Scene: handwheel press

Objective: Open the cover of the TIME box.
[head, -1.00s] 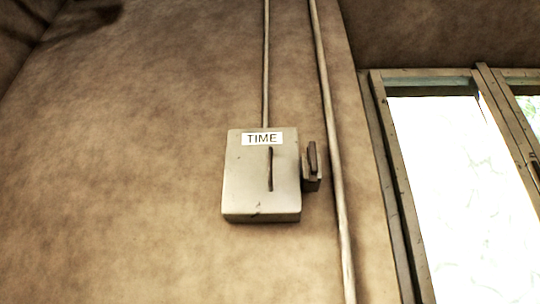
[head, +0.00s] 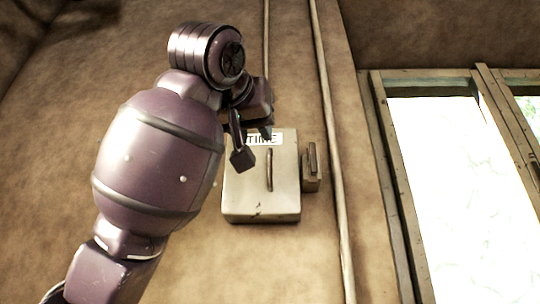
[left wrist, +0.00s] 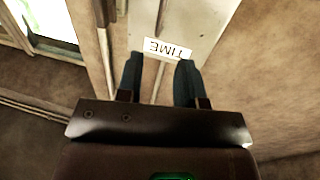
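The TIME box (head: 262,205) is a pale metal box on the brown wall, and its cover looks closed. A thin dark upright handle (head: 269,170) is on its front, below the white TIME label (head: 265,138). In the left wrist view, the TIME label (left wrist: 167,49) appears upside down just beyond the open fingertips (left wrist: 160,70). I cannot tell whether they touch the box. My right gripper is not in view.
A small switch-like fitting (head: 311,168) is at the box's right side. A pipe (head: 333,160) runs down the wall to the right, and a thinner one (head: 266,50) meets the box top. A bright framed window (head: 450,180) is farther right. The wall below the box is clear.

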